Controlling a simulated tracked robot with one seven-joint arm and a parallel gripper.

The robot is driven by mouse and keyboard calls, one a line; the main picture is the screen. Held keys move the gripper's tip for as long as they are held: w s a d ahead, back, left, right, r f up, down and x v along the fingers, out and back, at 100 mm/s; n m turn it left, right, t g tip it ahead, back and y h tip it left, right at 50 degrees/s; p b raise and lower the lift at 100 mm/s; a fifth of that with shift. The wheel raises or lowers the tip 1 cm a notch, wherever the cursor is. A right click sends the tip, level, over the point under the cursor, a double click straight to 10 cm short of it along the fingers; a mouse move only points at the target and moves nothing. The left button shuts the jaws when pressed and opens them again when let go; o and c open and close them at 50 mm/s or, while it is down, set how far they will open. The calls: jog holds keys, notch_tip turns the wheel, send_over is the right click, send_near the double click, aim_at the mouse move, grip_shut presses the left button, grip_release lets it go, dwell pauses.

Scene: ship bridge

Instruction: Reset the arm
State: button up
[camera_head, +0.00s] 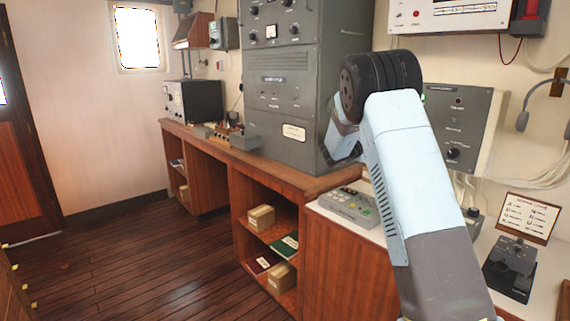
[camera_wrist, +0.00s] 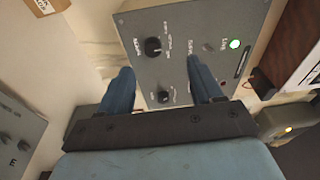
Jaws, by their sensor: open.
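My arm, pale blue with a dark elbow joint, rises from the bottom right of the head view and bends over toward the tall grey cabinet. My gripper is hidden behind the arm in the head view. In the wrist view my gripper (camera_wrist: 160,92) shows two blue fingers standing apart, with nothing between them. Beyond the fingers is a grey panel (camera_wrist: 190,45) with black knobs and a lit green lamp. I cannot tell how far the fingertips are from it.
A tall grey cabinet (camera_head: 285,90) stands on the wooden counter (camera_head: 275,170). A grey button box (camera_head: 348,207) and a black device (camera_head: 510,268) sit on the white worktop. A grey wall panel (camera_head: 455,130) is behind my arm. The plank floor (camera_head: 130,255) at left is clear.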

notch_tip(320, 180, up, 6)
jog(key=s+a+n+t+y, duration=0.2)
jog(key=n+t+y, duration=0.2)
jog(key=n, duration=0.1)
jog(key=s+a+r+n+y, duration=0.4)
jog(key=s+a+n+y, duration=0.25)
jog(key=s, duration=0.25)
jog(key=s+a+r+n+y, duration=0.45)
jog(key=s+n, duration=0.25)
jog(key=s, duration=0.2)
jog(key=s+f+n+g, duration=0.2)
jog(key=s+f+n, duration=0.1)
jog(key=s, duration=0.9)
jog(key=s+a+f+n+g, duration=0.1)
jog(key=s+f+n, duration=0.3)
jog(key=s, duration=0.7)
jog(key=s+f+n+g+y, duration=0.1)
jog(key=s+f+n+g, duration=0.3)
jog(key=s, duration=0.8)
jog(key=shift+s+a+f, duration=0.3)
